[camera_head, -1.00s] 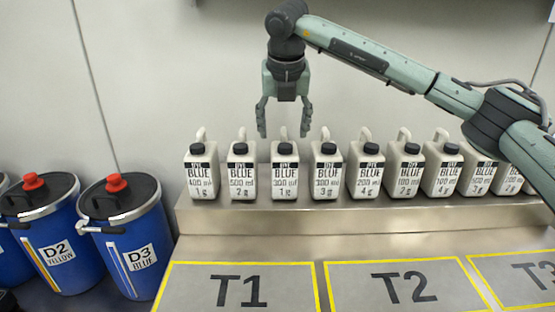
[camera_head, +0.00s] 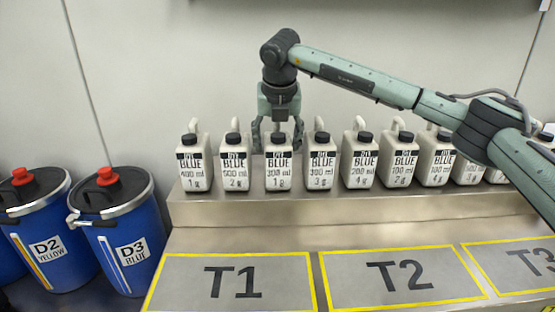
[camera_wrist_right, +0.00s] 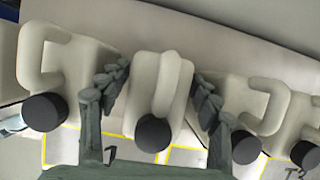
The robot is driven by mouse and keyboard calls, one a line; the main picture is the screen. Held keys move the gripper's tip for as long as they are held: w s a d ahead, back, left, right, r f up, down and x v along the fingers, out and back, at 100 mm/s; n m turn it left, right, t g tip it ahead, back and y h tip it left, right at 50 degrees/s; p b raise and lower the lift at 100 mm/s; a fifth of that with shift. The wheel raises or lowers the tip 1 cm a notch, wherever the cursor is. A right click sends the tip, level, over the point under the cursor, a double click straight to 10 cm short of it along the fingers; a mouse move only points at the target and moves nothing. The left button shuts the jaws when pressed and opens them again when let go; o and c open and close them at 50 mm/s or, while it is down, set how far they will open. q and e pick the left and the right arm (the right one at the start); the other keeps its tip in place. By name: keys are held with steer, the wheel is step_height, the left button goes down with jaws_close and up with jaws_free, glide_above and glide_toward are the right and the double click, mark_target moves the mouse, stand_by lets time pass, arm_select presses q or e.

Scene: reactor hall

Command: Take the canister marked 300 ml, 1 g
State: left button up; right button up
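The canister marked 300 ml, 1 g (camera_head: 278,172) is a white bottle with a black cap and a BLUE label. It stands upright third from the left in the row on the steel shelf. My right gripper (camera_head: 277,140) is lowered just behind and over it, with fingers open on either side of its upper part. In the right wrist view this canister (camera_wrist_right: 160,85) lies between the two open fingers (camera_wrist_right: 155,95), with a gap on both sides. My left gripper is not in view.
Neighbouring canisters marked 500 ml, 2 g (camera_head: 235,172) and 300 ml, 3 g (camera_head: 321,172) stand close on both sides. The steel shelf (camera_head: 300,207) sits above marked areas T1 (camera_head: 180,290) and T2 (camera_head: 345,290). Blue drums (camera_head: 125,240) stand at left.

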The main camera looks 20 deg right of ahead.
steer(key=c, duration=1.2)
steer(key=shift+r, duration=0.15)
